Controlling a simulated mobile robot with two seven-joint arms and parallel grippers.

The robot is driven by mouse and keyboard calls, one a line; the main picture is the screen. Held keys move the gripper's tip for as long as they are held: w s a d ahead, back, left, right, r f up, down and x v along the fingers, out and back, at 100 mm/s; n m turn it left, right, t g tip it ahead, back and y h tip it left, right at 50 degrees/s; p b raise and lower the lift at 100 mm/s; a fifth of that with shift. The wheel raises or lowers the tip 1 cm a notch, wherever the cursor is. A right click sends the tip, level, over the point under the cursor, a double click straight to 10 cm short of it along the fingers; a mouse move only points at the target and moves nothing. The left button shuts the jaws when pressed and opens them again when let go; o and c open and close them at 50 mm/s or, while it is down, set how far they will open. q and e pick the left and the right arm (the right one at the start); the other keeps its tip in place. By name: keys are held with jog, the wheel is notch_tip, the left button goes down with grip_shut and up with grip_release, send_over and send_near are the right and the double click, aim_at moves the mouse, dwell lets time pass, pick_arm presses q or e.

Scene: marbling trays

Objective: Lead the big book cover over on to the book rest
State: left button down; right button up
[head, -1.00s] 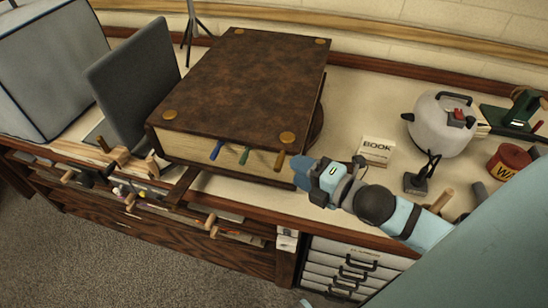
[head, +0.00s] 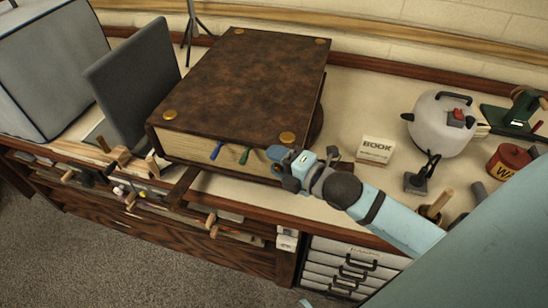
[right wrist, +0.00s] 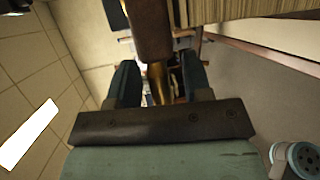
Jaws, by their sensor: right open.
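The big book (head: 240,85) lies closed on the bench, its mottled brown cover on top with brass corner studs. Blue (head: 216,150) and green (head: 244,155) tabs stick out at its front edge. A dark grey leaning panel (head: 130,80), apparently the book rest, stands left of the book. My right gripper (head: 280,162) is at the book's front right corner and hides the brown tab there in the head view. In the right wrist view its open fingers (right wrist: 158,82) stand either side of a brown and brass-coloured piece (right wrist: 152,35), apparently that tab. My left gripper is out of view.
A small BOOK sign (head: 376,150), a kettle (head: 440,122) and a red tin (head: 508,160) stand to the right. A pale case (head: 40,70) is at the far left. Wooden pegs (head: 210,220) project from the bench front. Bare bench top lies behind the sign.

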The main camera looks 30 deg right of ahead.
jog(key=shift+w+a+f, duration=0.1)
jog(key=shift+w+a, duration=0.1)
jog(key=shift+w, duration=0.35)
grip_shut()
